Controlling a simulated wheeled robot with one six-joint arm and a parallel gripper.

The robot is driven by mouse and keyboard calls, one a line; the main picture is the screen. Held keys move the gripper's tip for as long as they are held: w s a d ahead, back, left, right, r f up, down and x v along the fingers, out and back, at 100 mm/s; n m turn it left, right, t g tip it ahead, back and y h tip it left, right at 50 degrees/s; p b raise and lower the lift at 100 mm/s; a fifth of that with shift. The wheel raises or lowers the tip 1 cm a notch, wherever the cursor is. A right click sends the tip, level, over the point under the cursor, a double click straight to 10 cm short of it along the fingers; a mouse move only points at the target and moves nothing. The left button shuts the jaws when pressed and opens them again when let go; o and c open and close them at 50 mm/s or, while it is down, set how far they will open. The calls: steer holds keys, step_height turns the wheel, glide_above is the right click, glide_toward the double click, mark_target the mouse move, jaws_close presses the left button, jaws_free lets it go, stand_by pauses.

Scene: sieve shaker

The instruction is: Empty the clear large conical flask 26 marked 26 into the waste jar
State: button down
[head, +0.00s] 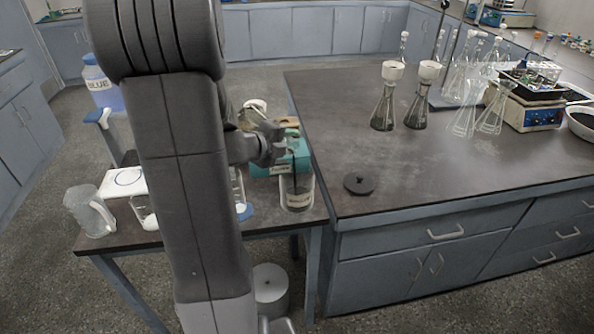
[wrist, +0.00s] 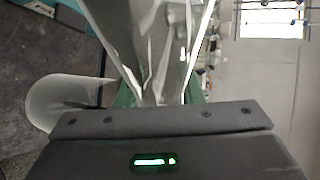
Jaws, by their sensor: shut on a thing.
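My gripper (wrist: 160,97) is shut on a clear glass conical flask (wrist: 155,40), whose walls flare out away from the jaws in the wrist view. No number can be read on it, and I cannot tell whether liquid is in it. In the head view my gripper (head: 274,146) is just above and left of the waste jar (head: 298,193). The jar is a clear, labelled vessel at the side table's right edge, with dark contents. A thin dark line shows above its mouth; I cannot tell whether it is liquid. My arm hides much of the flask there.
A black round lid (head: 358,184) lies on the dark bench (head: 440,165). Two flasks with white tops (head: 385,100) and several clear flasks stand farther back. A clear jug (head: 90,212) stands at the side table's left. A teal box (head: 265,164) is behind the jar.

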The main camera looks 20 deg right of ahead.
steer(key=shift+r+b, duration=0.1)
steer(key=shift+b, duration=0.35)
stand_by(1.1)
steer(key=shift+s+d+f+m+t+b, duration=0.1)
steer(key=shift+f+m+t+b, duration=0.3)
steer(key=shift+b, duration=0.45)
